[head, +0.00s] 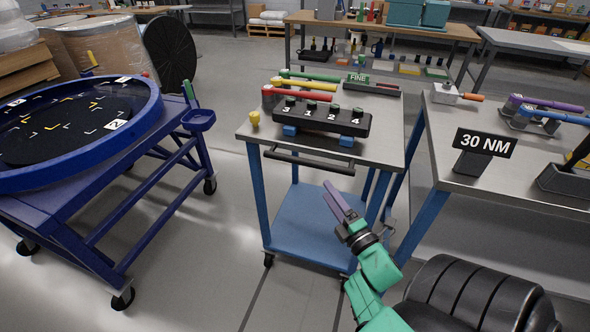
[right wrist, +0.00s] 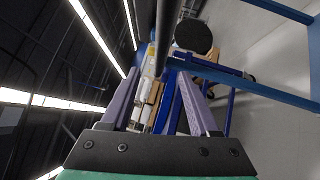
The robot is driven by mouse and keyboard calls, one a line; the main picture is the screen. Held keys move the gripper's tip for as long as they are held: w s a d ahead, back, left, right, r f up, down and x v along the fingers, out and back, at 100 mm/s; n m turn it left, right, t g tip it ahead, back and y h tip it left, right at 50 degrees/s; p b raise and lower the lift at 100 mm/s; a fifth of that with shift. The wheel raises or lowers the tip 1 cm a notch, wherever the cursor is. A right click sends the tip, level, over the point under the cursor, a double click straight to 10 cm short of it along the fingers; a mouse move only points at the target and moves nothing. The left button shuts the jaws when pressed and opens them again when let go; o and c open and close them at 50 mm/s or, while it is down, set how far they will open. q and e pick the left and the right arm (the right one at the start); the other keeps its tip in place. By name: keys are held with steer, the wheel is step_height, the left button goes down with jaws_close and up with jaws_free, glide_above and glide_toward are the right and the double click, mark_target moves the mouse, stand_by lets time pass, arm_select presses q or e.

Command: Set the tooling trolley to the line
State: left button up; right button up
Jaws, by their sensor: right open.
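The tooling trolley (head: 320,215) has a grey top, blue legs and a blue lower shelf. It stands on castors in the middle of the head view. A black handle bar (head: 300,163) runs along its front edge. My right gripper (head: 332,198) is open, with purple fingers, just below and in front of the handle in the head view. In the right wrist view, a dark bar (right wrist: 168,60), likely the handle, shows between the two fingers (right wrist: 158,100); I cannot tell how deep it lies. Thin dark lines (head: 258,290) cross the floor before the trolley. My left gripper is not in view.
The trolley top carries a black numbered rack (head: 322,118), coloured wrenches (head: 305,84) and a yellow piece (head: 254,118). A blue cart (head: 90,215) with a round tray stands left, across free floor. A grey bench (head: 480,190) with a 30 NM sign (head: 486,143) stands close right.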

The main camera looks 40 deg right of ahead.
mark_target(308, 164)
steer(key=x, duration=0.5)
steer(key=shift+w+p, duration=0.1)
steer(key=shift+p, duration=0.3)
steer(key=x, duration=0.7)
steer(key=shift+p, duration=0.35)
steer(key=shift+w+d+f, duration=0.1)
steer(key=shift+w, duration=0.15)
steer(key=shift+s, duration=0.1)
steer(key=shift+c, duration=0.7)
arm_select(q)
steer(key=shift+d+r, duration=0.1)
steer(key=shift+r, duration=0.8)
arm_select(e)
jaws_close()
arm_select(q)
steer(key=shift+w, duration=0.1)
